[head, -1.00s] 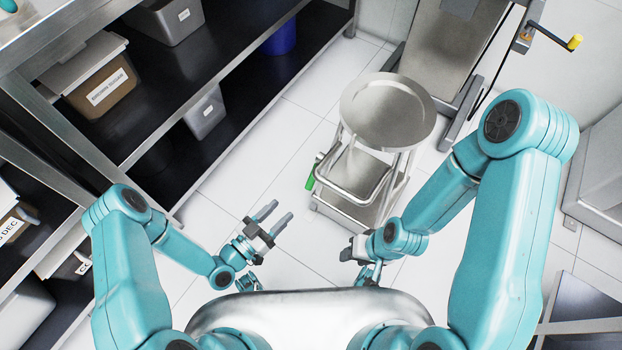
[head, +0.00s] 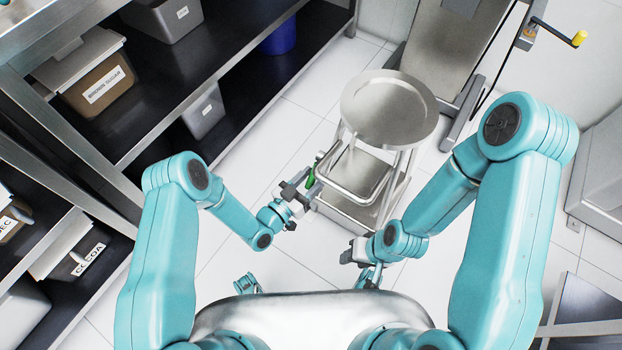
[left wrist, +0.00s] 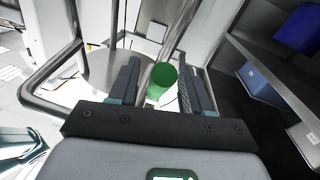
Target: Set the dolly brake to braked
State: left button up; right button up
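The dolly is a steel cart with a round top (head: 388,108) and a lower shelf framed by rails (head: 355,178). Its brake lever has a green handle (head: 311,179) at the cart's left side. My left gripper (head: 307,186) is at that handle. In the left wrist view the green handle (left wrist: 164,76) lies between the two fingers of my left gripper (left wrist: 158,62), with visible gaps on both sides, so it is open around the handle. My right gripper (head: 353,254) is near the cart's front, apart from it; its fingers are too small to read.
Shelving with labelled bins, such as the brown sugar bin (head: 103,88), stands at the left. A steel machine (head: 437,45) with a yellow-knobbed crank (head: 579,39) is behind the cart. White tiled floor (head: 270,130) between shelves and cart is clear.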

aim_at(313, 177)
pick_arm(q)
grip_shut()
jog(key=shift+s+a+r+g+y+p, duration=0.25)
jog(key=shift+r+p, duration=0.2)
jog(key=shift+p, duration=0.45)
jog(key=g+y+p, duration=0.1)
jog(key=p, duration=0.1)
jog(key=r+g+y+p, duration=0.1)
jog(key=shift+s+a+r+p, duration=0.2)
jog(key=shift+s+r+p, duration=0.05)
jog(key=shift+s+p, duration=0.15)
jog(key=shift+s+a+r+n+g+y+p, duration=0.2)
jog(key=shift+r+g+y+p, duration=0.1)
jog(key=shift+g+y+p, duration=0.3)
jog(key=shift+s+a+r+n+g+y+p, duration=0.15)
jog(key=shift+r+n+g+y+p, duration=0.2)
jog(key=shift+p, duration=0.3)
jog(key=shift+f, duration=0.15)
jog(key=shift+o, duration=0.4)
grip_release()
